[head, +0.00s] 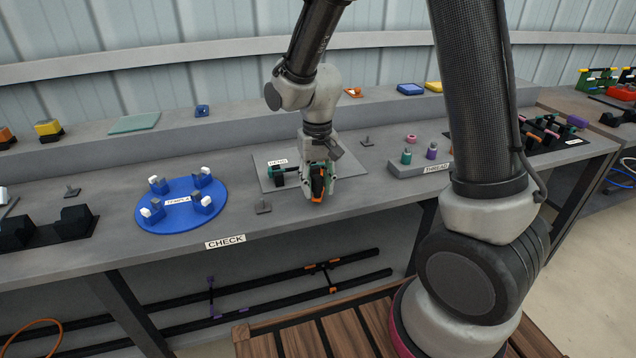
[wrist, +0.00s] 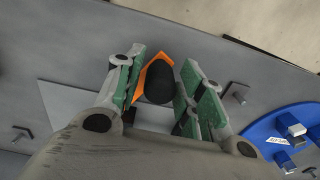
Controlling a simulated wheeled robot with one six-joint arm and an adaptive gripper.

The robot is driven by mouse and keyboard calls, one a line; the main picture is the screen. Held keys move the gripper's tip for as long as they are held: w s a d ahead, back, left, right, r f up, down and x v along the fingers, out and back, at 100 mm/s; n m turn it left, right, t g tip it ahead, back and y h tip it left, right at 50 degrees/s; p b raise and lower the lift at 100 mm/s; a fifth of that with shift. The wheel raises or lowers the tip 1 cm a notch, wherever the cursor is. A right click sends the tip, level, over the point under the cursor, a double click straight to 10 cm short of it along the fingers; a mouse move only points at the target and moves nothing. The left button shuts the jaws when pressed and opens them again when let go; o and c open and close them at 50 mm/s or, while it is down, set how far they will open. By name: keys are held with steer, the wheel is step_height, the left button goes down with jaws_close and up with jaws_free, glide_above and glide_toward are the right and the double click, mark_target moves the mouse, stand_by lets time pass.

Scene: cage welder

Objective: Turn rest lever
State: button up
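An orange and black piece (head: 318,185), which may be the rest lever, stands at the front of a light grey plate (head: 345,168) on the bench. My gripper (head: 317,178) points down over it. In the wrist view the orange piece with its black rounded top (wrist: 159,82) lies between the fingers of my gripper (wrist: 160,85). The left finger looks against or very close to its orange side, and the right finger is close to the black top. Whether both fingers press on it I cannot tell. A green and black part (head: 283,173) sits left of the gripper, partly hidden.
A blue round plate (head: 180,222) with several upright blocks stands left of the grey plate. A small grey peg (head: 263,206) is between them. At right, a grey block (head: 420,165) carries green and purple pieces. The bench front edge runs close below.

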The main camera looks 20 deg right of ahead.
stand_by(0.3)
step_height(320, 180, up, 12)
stand_by(0.4)
steer(key=shift+d, duration=0.1)
steer(key=s+d+r+t, duration=0.2)
steer(key=s+d+r, duration=0.2)
steer(key=s+d, duration=0.3)
steer(key=s+d+r+t, duration=0.2)
steer(key=s+d+r, duration=0.2)
steer(key=s+d, duration=0.4)
steer(key=s, duration=0.4)
steer(key=shift+s+d+r, duration=0.25)
steer(key=shift+d+r, duration=0.05)
